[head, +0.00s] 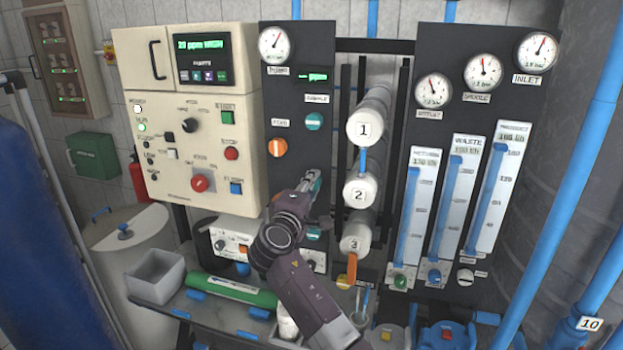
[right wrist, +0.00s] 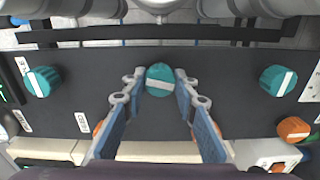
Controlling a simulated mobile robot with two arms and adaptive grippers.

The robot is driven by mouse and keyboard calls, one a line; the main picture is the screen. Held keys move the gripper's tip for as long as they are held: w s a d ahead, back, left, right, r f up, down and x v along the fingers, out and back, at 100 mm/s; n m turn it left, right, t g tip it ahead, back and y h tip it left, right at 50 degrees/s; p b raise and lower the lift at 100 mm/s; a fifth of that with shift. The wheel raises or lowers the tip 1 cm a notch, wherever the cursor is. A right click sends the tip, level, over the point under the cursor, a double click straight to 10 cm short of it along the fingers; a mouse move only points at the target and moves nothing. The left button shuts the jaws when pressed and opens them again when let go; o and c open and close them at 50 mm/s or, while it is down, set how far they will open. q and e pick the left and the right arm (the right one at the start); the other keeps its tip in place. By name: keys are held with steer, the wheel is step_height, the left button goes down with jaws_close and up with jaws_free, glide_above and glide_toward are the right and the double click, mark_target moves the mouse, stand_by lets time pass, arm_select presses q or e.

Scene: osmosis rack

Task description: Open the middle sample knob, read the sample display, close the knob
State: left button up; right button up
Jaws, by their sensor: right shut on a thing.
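My right gripper (head: 312,181) reaches the dark panel from below and is shut on the middle teal sample knob (right wrist: 160,80). In the right wrist view its two blue-padded fingers (right wrist: 160,86) sit on either side of this knob, whose white mark lies nearly crosswise between them. In the head view the gripper mostly hides the knob. Another teal knob (head: 314,121) is above, under the small green sample display (head: 317,77); its digits are too small to read. A third teal knob (right wrist: 278,80) shows at the right wrist view's right. My left gripper is not in view.
An orange knob (head: 278,148) is left of the teal column. White numbered cylinders (head: 365,128) stand close to the gripper's right. The cream control box (head: 190,150) is at left. Below is a bench with a grey bin (head: 155,277) and a green tube (head: 232,290).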

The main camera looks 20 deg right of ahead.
steer(key=shift+d+r+n+p, duration=0.1)
steer(key=shift+n+p, duration=0.3)
steer(key=shift+n, duration=0.25)
steer(key=shift+d+r+n+p, duration=0.1)
steer(key=shift+n+p, duration=0.3)
steer(key=shift+n, duration=0.25)
steer(key=o, duration=1.1)
steer(key=shift+w+d+f, duration=0.1)
steer(key=shift+f, duration=0.05)
steer(key=shift+o, duration=0.2)
steer(key=v, duration=1.2)
